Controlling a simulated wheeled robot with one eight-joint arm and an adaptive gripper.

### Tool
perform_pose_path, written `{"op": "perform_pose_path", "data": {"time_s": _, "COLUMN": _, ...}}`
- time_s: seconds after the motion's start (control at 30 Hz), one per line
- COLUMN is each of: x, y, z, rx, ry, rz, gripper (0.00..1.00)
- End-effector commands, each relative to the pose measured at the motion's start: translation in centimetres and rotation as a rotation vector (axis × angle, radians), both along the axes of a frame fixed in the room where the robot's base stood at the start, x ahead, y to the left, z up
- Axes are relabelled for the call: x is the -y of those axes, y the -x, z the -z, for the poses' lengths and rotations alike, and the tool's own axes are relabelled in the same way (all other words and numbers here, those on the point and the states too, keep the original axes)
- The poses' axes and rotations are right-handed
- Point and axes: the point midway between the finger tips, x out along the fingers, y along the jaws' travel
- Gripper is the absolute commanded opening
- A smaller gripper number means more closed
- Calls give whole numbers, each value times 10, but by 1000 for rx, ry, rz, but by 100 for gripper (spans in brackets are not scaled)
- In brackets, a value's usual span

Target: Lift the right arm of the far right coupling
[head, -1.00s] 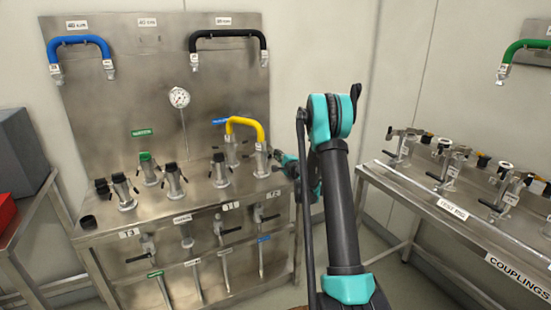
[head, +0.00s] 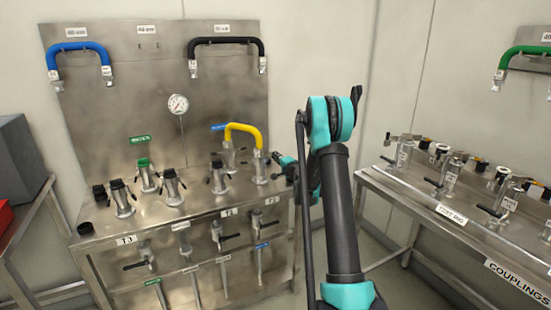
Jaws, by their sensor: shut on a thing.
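The far right coupling (head: 259,168) stands upright on the steel bench, with one end of the yellow hose (head: 245,128) in its top. The dark right arm of this coupling (head: 276,177) shows low on its right side. My gripper (head: 277,161) is at the right side of the coupling, close to this arm. It is small and partly hidden by my own arm links, and it is shut on what looks like the right arm. The exact contact cannot be made out.
More couplings with dark arms, such as one with a green top (head: 146,177), stand to the left. A pressure gauge (head: 178,104) is on the back panel. Blue (head: 79,47) and black (head: 226,41) hoses hang above. A couplings table (head: 440,212) stands at right.

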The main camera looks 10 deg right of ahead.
Motion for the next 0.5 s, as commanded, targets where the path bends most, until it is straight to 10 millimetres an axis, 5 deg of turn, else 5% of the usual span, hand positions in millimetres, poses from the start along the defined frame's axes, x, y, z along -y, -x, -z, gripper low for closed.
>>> {"op": "perform_pose_path", "data": {"time_s": 0.17, "x": -1, "y": 1, "z": 0, "rx": 0, "ry": 1, "rz": -2, "gripper": 0}}
{"op": "perform_pose_path", "data": {"time_s": 0.3, "x": -1, "y": 1, "z": 0, "rx": 0, "ry": 0, "rz": -2, "gripper": 16}}
{"op": "perform_pose_path", "data": {"time_s": 0.5, "x": 0, "y": 0, "z": 0, "rx": 0, "ry": -1, "rz": -1, "gripper": 16}}
